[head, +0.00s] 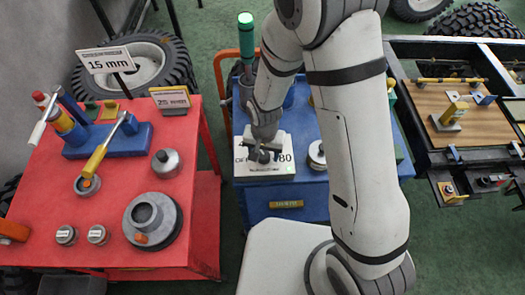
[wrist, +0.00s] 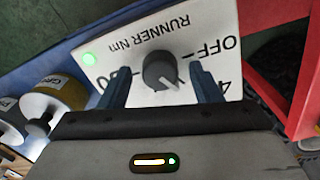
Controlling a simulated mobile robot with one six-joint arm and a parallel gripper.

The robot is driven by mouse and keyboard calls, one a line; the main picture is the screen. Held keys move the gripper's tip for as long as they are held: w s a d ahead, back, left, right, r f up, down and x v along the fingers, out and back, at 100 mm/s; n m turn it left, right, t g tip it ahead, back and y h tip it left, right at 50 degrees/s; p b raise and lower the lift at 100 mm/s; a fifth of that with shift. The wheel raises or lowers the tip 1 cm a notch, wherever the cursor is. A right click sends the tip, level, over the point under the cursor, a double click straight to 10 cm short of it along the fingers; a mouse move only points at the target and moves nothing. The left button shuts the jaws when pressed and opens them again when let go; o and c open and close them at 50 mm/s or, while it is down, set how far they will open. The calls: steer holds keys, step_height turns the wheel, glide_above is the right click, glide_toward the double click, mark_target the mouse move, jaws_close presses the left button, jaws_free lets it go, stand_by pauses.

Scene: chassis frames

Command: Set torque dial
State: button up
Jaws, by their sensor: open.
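The torque dial (wrist: 160,71) is a round black knob on a white panel (wrist: 150,40) marked "RUNNER Nm", with "OFF" at the upper right. Parts of other numbers show beside my fingers. A pale mark on the knob seems to point to the lower right; I cannot tell which label it meets. My gripper (wrist: 161,80) is open, with one finger on each side of the knob and gaps visible between. In the head view my gripper (head: 263,148) is over the white panel (head: 283,167), which reads "OFF" at left and "80" at right. It hides most of the dial there.
A green light (wrist: 89,59) glows on the panel. The panel lies on a blue cart (head: 310,206). A red table (head: 110,190) with tools and metal parts stands at left. A lamp post with a green top (head: 246,45) rises behind. Metal weights (head: 317,154) sit right of the panel.

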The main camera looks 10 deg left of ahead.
steer(key=shift+c, duration=0.5)
steer(key=c, duration=0.9)
steer(key=shift+w+a+n+b, duration=0.1)
steer(key=shift+n+b, duration=0.3)
steer(key=shift+n, duration=0.4)
steer(key=n+b, duration=0.3)
steer(key=n, duration=0.1)
steer(key=n+b, duration=0.2)
steer(key=n, duration=0.4)
steer(key=shift+r+b, duration=0.1)
steer(key=shift+b, duration=0.3)
steer(key=shift+n, duration=0.3)
steer(key=o, duration=1)
